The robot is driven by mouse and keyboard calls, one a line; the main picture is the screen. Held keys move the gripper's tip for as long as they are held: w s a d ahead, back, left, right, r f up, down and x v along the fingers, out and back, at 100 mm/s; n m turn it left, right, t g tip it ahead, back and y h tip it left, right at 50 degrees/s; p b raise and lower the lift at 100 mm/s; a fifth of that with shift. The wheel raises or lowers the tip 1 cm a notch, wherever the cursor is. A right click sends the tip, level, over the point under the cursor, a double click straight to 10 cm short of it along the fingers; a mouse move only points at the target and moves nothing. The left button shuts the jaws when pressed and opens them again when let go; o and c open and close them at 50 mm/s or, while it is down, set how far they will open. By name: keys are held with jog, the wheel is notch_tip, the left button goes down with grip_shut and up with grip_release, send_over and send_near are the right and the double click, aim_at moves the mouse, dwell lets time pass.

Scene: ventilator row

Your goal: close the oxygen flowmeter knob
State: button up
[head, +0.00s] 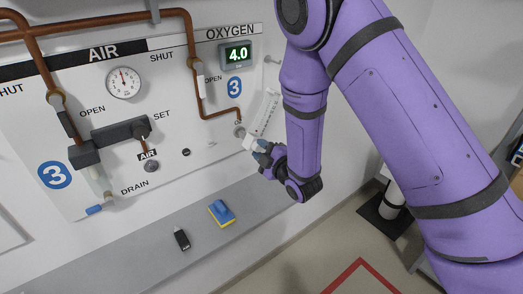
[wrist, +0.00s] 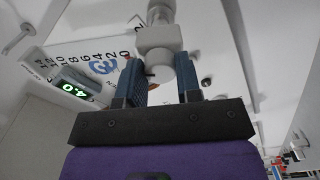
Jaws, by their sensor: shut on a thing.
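The oxygen flowmeter (head: 264,114) is a pale, tilted tube with a scale on the right part of the wall panel, below the OXYGEN label. The green oxygen display (head: 238,54) reads 4.0. It also shows at the left of the wrist view (wrist: 75,88). My gripper (head: 262,157) is at the flowmeter's lower end. In the wrist view, the blue fingers of my gripper (wrist: 160,66) are shut on the pale flowmeter knob (wrist: 160,64), one on each side. In the head view the fingers and wrist hide most of the knob.
The AIR side holds a round gauge (head: 123,82), copper pipes (head: 110,19) and a dark valve block (head: 117,133). On the grey ledge (head: 160,246) below lie a blue-and-yellow sponge (head: 221,213) and a small black item (head: 182,239). The space in front of the ledge is clear.

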jog(key=shift+n, duration=0.9)
jog(key=o, duration=0.9)
jog(key=shift+o, duration=0.2)
